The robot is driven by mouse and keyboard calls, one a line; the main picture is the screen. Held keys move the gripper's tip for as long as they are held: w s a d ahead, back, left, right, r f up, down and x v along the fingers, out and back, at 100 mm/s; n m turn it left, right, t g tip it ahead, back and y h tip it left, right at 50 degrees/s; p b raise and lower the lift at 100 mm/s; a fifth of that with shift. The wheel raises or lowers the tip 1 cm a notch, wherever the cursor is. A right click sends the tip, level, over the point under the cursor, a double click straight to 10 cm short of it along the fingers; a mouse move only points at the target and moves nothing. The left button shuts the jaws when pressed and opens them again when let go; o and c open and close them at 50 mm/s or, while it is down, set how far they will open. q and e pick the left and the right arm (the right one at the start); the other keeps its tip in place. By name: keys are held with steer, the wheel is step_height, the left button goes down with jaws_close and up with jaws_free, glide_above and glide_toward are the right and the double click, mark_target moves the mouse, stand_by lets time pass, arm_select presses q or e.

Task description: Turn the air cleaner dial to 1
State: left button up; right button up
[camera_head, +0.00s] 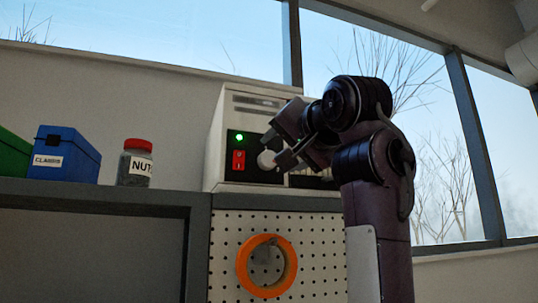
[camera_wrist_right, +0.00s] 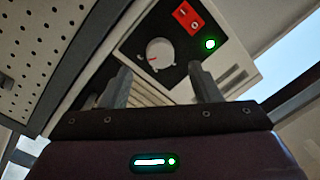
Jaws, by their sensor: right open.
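The air cleaner (camera_head: 219,141) is a pale box on a shelf, with a black control panel on its front. Its round white dial (camera_head: 266,160) sits beside a red switch and a lit green light; the dial also shows in the right wrist view (camera_wrist_right: 160,51). I cannot read the dial's setting or any numbers. My right gripper (camera_head: 277,148) is open at the front of the panel. In the right wrist view its fingers (camera_wrist_right: 160,76) stand apart, with the dial beyond the gap between them; I see no contact. My left gripper is not in view.
A jar with a red lid (camera_head: 135,163), a blue box (camera_head: 66,155) and a green box (camera_head: 13,155) stand on the shelf to the left. An orange ring (camera_head: 243,267) hangs on the pegboard (camera_head: 318,235) below the air cleaner. Windows are behind.

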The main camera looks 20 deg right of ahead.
mark_target(270, 159)
steer(key=w, duration=0.1)
steer(key=w+p, duration=0.2)
steer(key=shift+w+a+r, duration=0.1)
steer(key=shift+w+r, duration=0.15)
steer(key=shift+w+a+f+p, duration=0.1)
steer(key=shift+w+f+p, duration=0.1)
steer(key=shift+w, duration=0.35)
steer(key=shift+w+a+f+p, duration=0.1)
steer(key=shift+w+p, duration=0.1)
steer(key=shift+w, duration=0.4)
steer(key=shift+s, duration=0.25)
steer(key=shift+c, duration=0.9)
steer(key=c, duration=0.8)
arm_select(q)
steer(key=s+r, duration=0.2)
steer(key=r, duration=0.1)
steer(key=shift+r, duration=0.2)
